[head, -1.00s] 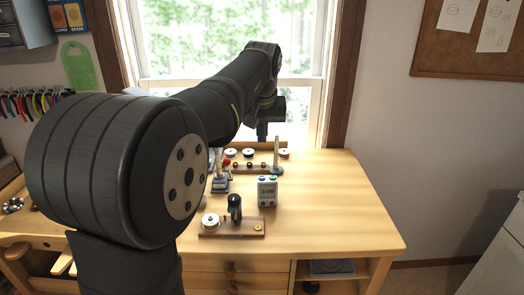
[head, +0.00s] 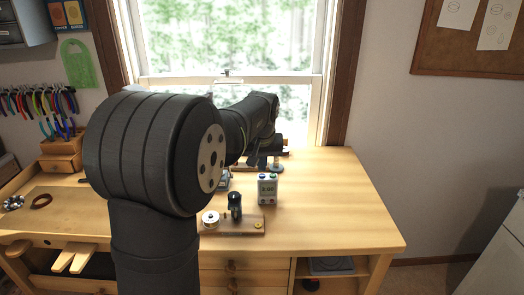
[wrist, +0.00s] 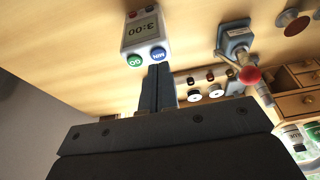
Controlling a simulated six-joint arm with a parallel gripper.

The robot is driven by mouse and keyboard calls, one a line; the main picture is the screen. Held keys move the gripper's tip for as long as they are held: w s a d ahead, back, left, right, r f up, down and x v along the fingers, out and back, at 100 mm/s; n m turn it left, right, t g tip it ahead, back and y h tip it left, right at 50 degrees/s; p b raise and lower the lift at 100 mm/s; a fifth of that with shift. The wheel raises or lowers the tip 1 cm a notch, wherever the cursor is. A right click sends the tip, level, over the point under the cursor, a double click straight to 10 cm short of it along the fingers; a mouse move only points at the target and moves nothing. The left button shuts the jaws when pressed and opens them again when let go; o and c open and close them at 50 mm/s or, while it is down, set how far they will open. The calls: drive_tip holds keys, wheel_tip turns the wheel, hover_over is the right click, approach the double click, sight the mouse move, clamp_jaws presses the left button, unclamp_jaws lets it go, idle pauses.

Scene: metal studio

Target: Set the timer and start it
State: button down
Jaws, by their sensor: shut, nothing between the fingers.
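The timer (head: 267,190) is a small white box standing upright on the bench, with a dark-on-grey display and two top buttons. The green GO button (wrist: 135,61) and the blue MIN button (wrist: 158,54) are both visible. My gripper (wrist: 158,70) is shut and empty, its fingertips close by the MIN button. I cannot tell whether they touch it.
A wooden board with a white spool (head: 210,218) and a dark cup-like piece (head: 235,205) lies in front of the timer. A red-knobbed tool (wrist: 240,55) stands to one side in the wrist view. The bench right of the timer is clear.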

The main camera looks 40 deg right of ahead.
drive_tip(key=shift+f, duration=0.8)
